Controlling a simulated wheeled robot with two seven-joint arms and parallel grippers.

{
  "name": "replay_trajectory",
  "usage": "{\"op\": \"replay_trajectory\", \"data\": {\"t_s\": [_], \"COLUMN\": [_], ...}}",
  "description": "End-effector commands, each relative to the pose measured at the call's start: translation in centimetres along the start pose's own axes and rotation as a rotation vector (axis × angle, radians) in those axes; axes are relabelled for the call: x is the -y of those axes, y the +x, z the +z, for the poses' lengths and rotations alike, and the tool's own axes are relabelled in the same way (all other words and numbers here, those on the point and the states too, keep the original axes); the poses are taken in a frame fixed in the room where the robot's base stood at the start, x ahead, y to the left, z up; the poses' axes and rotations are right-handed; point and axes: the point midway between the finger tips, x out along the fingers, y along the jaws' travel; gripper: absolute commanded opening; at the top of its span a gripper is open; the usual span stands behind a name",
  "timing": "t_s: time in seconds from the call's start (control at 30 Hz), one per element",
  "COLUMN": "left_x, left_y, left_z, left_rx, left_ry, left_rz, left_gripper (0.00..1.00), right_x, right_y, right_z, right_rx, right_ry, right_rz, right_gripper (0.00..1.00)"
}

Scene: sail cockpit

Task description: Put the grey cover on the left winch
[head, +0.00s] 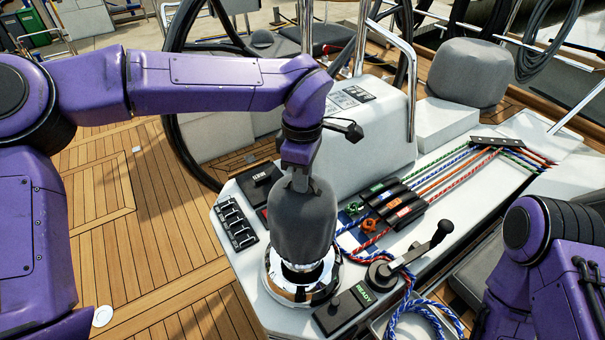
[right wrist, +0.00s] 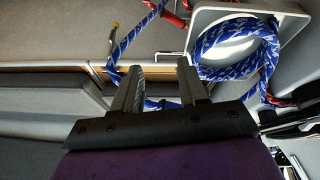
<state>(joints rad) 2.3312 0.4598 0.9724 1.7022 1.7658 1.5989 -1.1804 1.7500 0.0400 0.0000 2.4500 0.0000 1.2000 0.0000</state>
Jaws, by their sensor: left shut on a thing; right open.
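The grey cover (head: 301,218) is a soft rounded hood. My left gripper (head: 300,182) is shut on its top and holds it upright over the left winch. The left winch (head: 299,284) is chrome; its lower drum and wide base show below the cover's lower rim, and its top is hidden inside or behind the cover. I cannot tell whether the cover rests on the winch. My right gripper is outside the head view, where only its arm shows at the lower right. In the right wrist view my right gripper (right wrist: 160,78) is open and empty.
A winch handle (head: 412,256) and a black READY box (head: 341,310) stand right of the winch. A switch panel (head: 236,222) is at its left. Rope clutches (head: 397,202) with coloured lines lie behind. A blue rope coil (right wrist: 237,45) hangs near my right gripper.

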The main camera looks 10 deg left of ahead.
Motion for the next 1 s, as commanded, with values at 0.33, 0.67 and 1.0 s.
{"op": "replay_trajectory", "data": {"t_s": [0.33,0.67,1.0], "left_x": [0.0,0.0,-0.1], "left_y": [3.0,5.6,7.9], "left_z": [0.0,0.0,0.0], "left_rx": [0.001,0.001,0.0], "left_ry": [0.0,-0.001,0.0], "left_rz": [-0.001,-0.001,0.0], "left_gripper": [0.0,0.0,0.0], "right_x": [0.1,0.2,0.3], "right_y": [1.3,2.3,3.1], "right_z": [0.5,0.9,1.3], "right_rx": [0.0,0.0,0.0], "right_ry": [0.0,0.0,0.0], "right_rz": [0.0,0.0,0.0], "right_gripper": [0.43,0.43,0.43]}}
